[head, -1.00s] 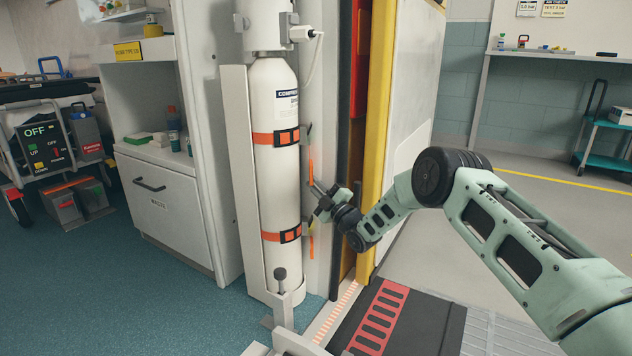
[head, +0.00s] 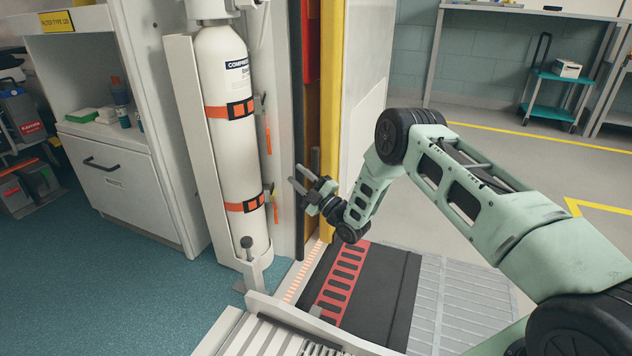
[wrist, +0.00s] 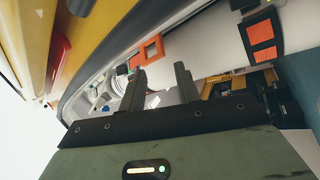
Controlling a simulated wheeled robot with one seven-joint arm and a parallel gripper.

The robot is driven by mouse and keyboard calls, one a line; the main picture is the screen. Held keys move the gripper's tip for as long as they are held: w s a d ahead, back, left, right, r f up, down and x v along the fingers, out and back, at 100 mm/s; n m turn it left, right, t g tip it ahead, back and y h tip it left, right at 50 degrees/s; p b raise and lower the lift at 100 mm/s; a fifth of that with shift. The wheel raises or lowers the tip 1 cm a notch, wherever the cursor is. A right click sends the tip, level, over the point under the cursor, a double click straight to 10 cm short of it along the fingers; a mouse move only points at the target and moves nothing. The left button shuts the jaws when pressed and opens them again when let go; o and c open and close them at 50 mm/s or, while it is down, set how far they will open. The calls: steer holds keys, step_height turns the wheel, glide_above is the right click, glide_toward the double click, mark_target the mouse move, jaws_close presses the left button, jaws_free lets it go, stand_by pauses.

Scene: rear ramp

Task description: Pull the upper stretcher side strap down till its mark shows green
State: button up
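A tall white cylinder (head: 231,160) stands in an upright bracket, held by an upper orange strap (head: 215,112) and a lower orange strap (head: 232,207), each with a black-and-orange buckle. An orange strap tail (head: 268,141) hangs at the right of the upper strap; another tail (head: 276,214) hangs lower. I see no green on either strap. My gripper (head: 304,170) is open and empty, right of the cylinder and apart from the tails. In the wrist view its two fingers (wrist: 159,82) stand apart with nothing between them. A buckle with orange windows (wrist: 262,38) shows there at upper right.
A yellow door edge (head: 330,110) stands just behind my gripper. A white cabinet (head: 118,185) is left of the cylinder. A red-slotted ramp plate (head: 342,280) lies below.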

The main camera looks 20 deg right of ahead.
steer(key=p+v, duration=0.2)
steer(key=v, duration=0.4)
steer(key=shift+s+d, duration=0.2)
steer(key=shift+s, duration=0.15)
steer(key=shift+f, duration=0.1)
